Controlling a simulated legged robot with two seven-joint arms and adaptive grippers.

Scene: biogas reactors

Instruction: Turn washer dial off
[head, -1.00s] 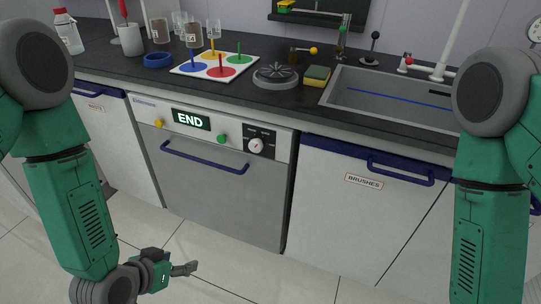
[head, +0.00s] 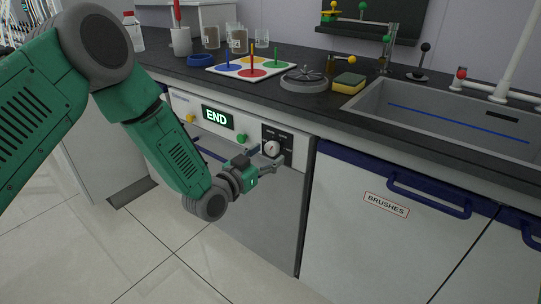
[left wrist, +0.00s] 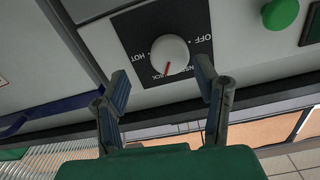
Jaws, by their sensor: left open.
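The washer (head: 240,215) has a grey front and a lit END display (head: 217,117). Its dial (head: 271,148) is a round pale knob on a black label plate at the panel's right. In the left wrist view the dial (left wrist: 171,52) has a red pointer mark toward the picture's bottom, away from the OFF label (left wrist: 200,44). My left gripper (head: 272,166) is just in front of the dial. In the left wrist view its open fingers (left wrist: 161,85) are spread below and either side of the knob, apparently holding nothing. My right gripper is out of view.
A green button (head: 242,139) and a yellow one (head: 190,118) are on the same panel. The blue door handle (head: 205,150) runs below, partly behind my left arm. The dark counter (head: 330,105) overhangs above. The tiled floor in front is clear.

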